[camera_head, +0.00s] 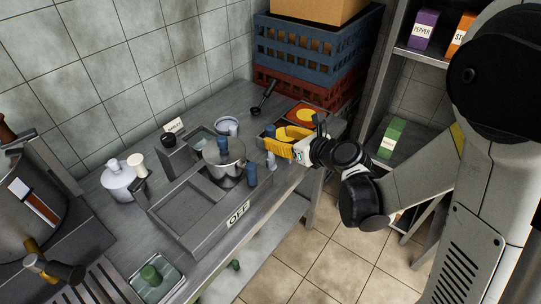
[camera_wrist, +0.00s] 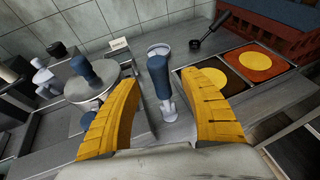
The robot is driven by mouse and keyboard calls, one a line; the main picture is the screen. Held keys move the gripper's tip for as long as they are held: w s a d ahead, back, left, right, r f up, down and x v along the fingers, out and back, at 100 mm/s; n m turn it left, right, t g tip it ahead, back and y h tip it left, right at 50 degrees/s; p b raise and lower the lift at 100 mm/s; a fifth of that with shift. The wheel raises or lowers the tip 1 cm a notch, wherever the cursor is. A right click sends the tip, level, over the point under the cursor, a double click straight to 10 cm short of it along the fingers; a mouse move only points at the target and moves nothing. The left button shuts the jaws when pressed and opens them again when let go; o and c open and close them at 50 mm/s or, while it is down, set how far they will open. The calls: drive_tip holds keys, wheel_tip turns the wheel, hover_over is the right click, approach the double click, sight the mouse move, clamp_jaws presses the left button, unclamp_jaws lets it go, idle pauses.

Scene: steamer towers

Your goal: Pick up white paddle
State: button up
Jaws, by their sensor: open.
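A white paddle (camera_wrist: 169,111) with a dark blue handle (camera_wrist: 158,72) stands upright on the grey counter, in the middle of the wrist view. In the head view the paddle (camera_head: 270,161) stands at the counter's right part, just left of my gripper (camera_head: 287,145). My gripper (camera_wrist: 160,85) is open, with its yellow fingers spread. In the wrist view the paddle appears between the fingers and a gap shows on each side. I cannot tell how far ahead of the fingertips it is.
A lidded metal pot (camera_head: 224,168) stands close to the paddle's left. A white bowl (camera_head: 227,124) sits behind. A red board (camera_head: 306,114) with a yellow disc and a black-handled tool (camera_head: 263,98) lie toward the crates (camera_head: 306,50). The shelf (camera_head: 424,54) is at right.

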sight(271, 127)
drive_tip(key=b+x, duration=0.1)
drive_tip(key=x, duration=0.3)
drive_tip(key=shift+w+a+f+b, duration=0.15)
drive_tip(key=shift+w+a+b, duration=0.15)
drive_tip(key=shift+b, duration=0.05)
clamp_jaws()
drive_tip(key=shift+r, duration=0.2)
wheel_tip(271, 127, up, 5)
drive_tip(key=p, duration=0.3)
drive_tip(key=shift+d+f, duration=0.15)
drive_tip(key=w+d+r+p, duration=0.2)
drive_tip(key=d+r, duration=0.4)
drive_tip(key=d, duration=0.5)
drive_tip(key=shift+w+p, duration=0.4)
drive_tip(key=shift+p, duration=0.15)
